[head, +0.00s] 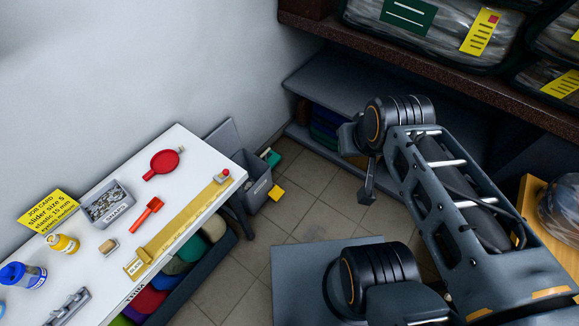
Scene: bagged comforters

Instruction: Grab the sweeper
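No label marks the sweeper. A red, round, flat-headed tool with a short handle (163,163) lies at the back of the white table and may be it. My gripper (367,187) shows only as a small dark part hanging below my arm's end joint, to the right of the table. It is well apart from both red tools. The arm hides most of it, and its opening cannot be made out.
The white table (208,158) also holds a snaps tin (108,205), a yellow card (50,211), a yellow jar (63,244) and a blue-capped jar (22,275). A grey bin (258,185) stands past its far end. Shelves with bagged comforters (430,30) are at upper right.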

